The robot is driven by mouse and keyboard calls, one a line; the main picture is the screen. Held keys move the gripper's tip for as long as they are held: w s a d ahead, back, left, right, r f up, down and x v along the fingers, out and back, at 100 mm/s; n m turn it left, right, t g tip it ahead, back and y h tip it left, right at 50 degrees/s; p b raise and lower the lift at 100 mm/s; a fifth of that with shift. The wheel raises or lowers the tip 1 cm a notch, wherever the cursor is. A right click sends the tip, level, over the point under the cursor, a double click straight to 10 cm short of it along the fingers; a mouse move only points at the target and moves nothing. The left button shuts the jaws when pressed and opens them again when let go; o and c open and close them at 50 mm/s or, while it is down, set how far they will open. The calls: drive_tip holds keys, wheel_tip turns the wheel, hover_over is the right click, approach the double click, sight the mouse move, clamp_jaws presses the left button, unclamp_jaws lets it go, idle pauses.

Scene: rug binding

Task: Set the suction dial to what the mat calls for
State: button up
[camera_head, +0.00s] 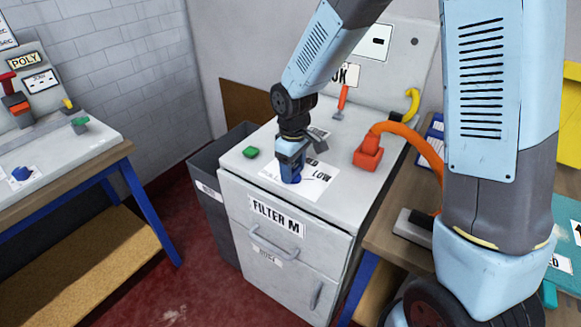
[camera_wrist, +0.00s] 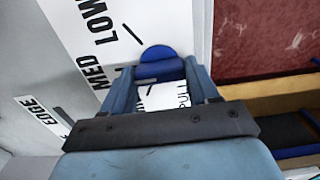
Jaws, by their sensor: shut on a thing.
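The suction dial is a blue knob (camera_head: 293,180) on a white plate (camera_head: 318,186) on top of the grey cabinet. The plate reads LOW on its right side; the wrist view shows LOW and MED with black tick marks beside the blue knob (camera_wrist: 157,53). My gripper (camera_head: 290,168) points down and is shut on the knob, its two fingers on either side in the wrist view (camera_wrist: 160,82). The knob's pointer direction is unclear, and part of the plate is hidden by my gripper. A teal mat (camera_head: 567,212) at the right edge bears a partly cut-off label ending in "ED".
The cabinet (camera_head: 270,230) reads FILTER M. A green button (camera_head: 250,152) sits left of the plate, a red block (camera_head: 369,152) with an orange hose to its right. A red-handled lever (camera_head: 342,98) and yellow hook (camera_head: 412,104) stand behind. Another bench (camera_head: 60,160) is at left.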

sight(295, 168)
drive_tip(key=o, duration=0.7)
drive_tip(key=shift+w+d, duration=0.2)
drive_tip(key=shift+d, duration=0.1)
drive_tip(key=o, duration=0.4)
drive_tip(key=shift+s+a, duration=0.1)
drive_tip(key=shift+a, duration=0.05)
drive_tip(key=shift+c, duration=0.2)
wheel_tip(295, 168, up, 14)
drive_tip(key=shift+f, duration=0.15)
drive_tip(key=s+d+r+m+t, duration=0.1)
drive_tip(key=s+d+r+m, duration=0.2)
drive_tip(key=d+r, duration=0.3)
drive_tip(key=s+d+r+m+t, duration=0.2)
drive_tip(key=d+r+m, duration=0.15)
drive_tip(key=d, duration=0.55)
drive_tip(key=s+d+r+m+t, duration=0.2)
drive_tip(key=s+d+r+m, duration=0.2)
drive_tip(key=s+d, duration=0.7)
drive_tip(key=shift+s+m+t, duration=0.3)
drive_tip(key=shift+s+m, duration=0.3)
drive_tip(key=shift+m, duration=0.15)
